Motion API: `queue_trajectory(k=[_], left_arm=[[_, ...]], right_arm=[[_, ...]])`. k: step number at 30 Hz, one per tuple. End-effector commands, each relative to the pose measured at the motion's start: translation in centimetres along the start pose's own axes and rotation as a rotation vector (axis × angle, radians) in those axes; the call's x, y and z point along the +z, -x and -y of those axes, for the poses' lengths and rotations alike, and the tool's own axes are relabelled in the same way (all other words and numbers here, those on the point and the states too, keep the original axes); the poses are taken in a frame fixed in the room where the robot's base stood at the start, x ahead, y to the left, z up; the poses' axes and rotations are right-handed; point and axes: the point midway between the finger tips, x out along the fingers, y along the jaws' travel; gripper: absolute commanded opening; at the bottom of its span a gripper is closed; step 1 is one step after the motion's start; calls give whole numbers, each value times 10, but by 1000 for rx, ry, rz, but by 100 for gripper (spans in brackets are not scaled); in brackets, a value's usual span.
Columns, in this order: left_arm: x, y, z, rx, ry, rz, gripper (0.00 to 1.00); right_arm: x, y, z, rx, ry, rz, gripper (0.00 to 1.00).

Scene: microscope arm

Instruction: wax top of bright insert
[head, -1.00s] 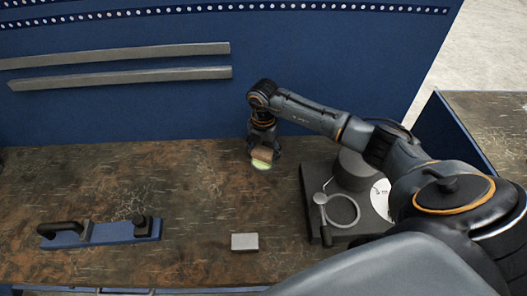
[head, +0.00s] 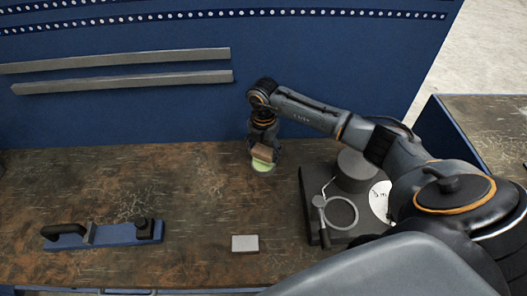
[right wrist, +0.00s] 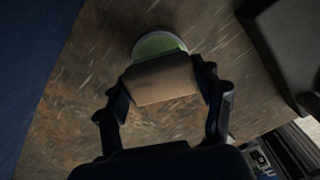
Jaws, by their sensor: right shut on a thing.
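My right gripper (head: 263,146) is shut on a small brown block (head: 262,153) at the back middle of the bench. The block also shows between the fingers in the right wrist view (right wrist: 162,82). A round, pale-rimmed tin with a green top (head: 262,167) lies right by the block, partly hidden by it. It also shows in the right wrist view (right wrist: 158,44). I cannot tell whether block and green surface touch. A light grey block (head: 245,243), perhaps the bright insert, lies alone near the front edge. My left gripper is not in view.
A dark base with a ring on an arm (head: 341,213) and a round post (head: 356,172) stands on the right, under my right arm. A blue tool with black knobs (head: 103,235) lies at the left. The bench (head: 180,190) between is clear. A blue panel rises behind.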

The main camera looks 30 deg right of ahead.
Motion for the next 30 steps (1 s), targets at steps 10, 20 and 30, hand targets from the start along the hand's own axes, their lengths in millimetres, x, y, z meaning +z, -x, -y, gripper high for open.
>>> queue_trajectory(k=[10, 20, 30], left_arm=[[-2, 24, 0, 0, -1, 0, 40], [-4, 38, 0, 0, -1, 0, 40], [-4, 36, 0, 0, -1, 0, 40]], right_arm=[[0, 32, 0, 1, 1, 1, 42], [0, 51, 0, 0, 1, -1, 42], [0, 50, 0, 1, 1, 0, 42]])
